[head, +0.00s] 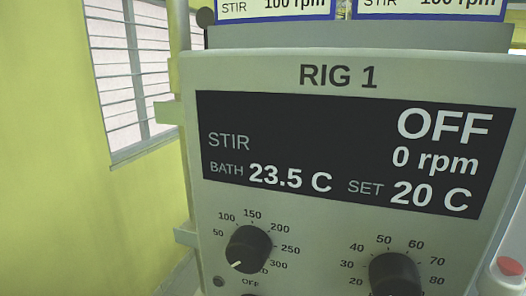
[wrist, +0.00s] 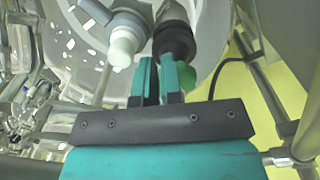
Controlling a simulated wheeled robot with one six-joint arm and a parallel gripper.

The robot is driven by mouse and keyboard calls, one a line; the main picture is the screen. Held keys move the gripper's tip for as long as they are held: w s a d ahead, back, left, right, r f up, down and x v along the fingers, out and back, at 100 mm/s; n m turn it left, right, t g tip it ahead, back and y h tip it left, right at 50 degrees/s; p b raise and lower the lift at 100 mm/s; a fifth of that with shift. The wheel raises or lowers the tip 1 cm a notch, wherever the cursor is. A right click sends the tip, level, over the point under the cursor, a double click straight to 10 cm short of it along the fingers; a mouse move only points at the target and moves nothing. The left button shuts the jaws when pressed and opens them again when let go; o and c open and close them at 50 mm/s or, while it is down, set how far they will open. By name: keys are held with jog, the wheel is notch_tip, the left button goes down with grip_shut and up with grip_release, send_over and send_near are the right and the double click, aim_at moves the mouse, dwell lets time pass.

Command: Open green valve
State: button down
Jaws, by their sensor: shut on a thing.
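In the wrist view my gripper (wrist: 159,72) has its two teal fingers close together, shut on the green valve. A rounded green part of the valve (wrist: 188,78) shows just right of the right finger; the rest is hidden behind the fingers. A black cylindrical fitting (wrist: 173,32) lies just beyond the fingertips. The head view shows neither my gripper nor the green valve.
A white-capped fitting (wrist: 122,45) is close left of the fingers. Glassware and clamps (wrist: 25,90) crowd the left; a metal rod (wrist: 262,85) and black cable (wrist: 235,62) are right. The RIG 1 panel (head: 340,75) reads OFF, 0 rpm.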

jog(key=shift+w+d+r+p, duration=0.1)
jog(key=shift+w+r+p, duration=0.05)
jog(key=shift+r+p, duration=0.95)
jog(key=shift+w+d+r+p, duration=0.1)
jog(key=shift+r+p, duration=0.65)
jog(key=shift+r, duration=0.6)
jog(key=shift+a, duration=0.1)
